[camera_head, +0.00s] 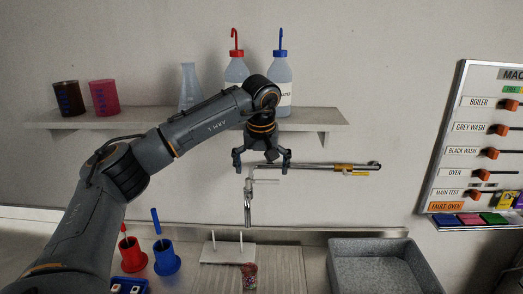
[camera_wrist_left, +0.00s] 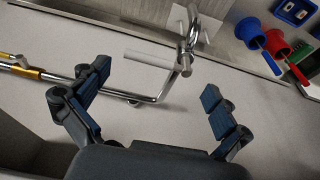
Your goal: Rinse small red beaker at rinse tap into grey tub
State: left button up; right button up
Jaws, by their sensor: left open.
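A small reddish beaker (camera_head: 249,275) stands on the counter at the bottom centre of the head view, in front of a pale rack with pegs. The rinse tap (camera_head: 248,207) hangs from a horizontal pipe (camera_head: 310,166) on the wall, above the counter. The grey tub (camera_head: 338,281) sits on the counter at the right, and its inside looks empty. My left gripper (camera_head: 262,163) is open and empty, pointing down at the tap pipe. In the left wrist view its fingers (camera_wrist_left: 152,87) spread apart, with the tap (camera_wrist_left: 172,92) showing beyond and between them. My right gripper is out of view.
A shelf (camera_head: 200,119) above holds a dark beaker (camera_head: 68,97), a pink beaker (camera_head: 104,97), a flask (camera_head: 189,88) and two wash bottles (camera_head: 281,84). Red (camera_head: 132,256) and blue (camera_head: 165,258) holders stand on the counter's left. A switch panel (camera_head: 475,135) is at right.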

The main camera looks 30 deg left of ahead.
pick_arm(q)
jog(key=shift+x, duration=1.05)
jog(key=c, duration=1)
jog(key=shift+s+d, duration=0.1)
jog(key=shift+d, duration=0.1)
jog(key=c, duration=0.7)
jog(key=shift+s, duration=0.1)
jog(key=c, duration=0.4)
jog(key=shift+a, duration=0.15)
grip_shut()
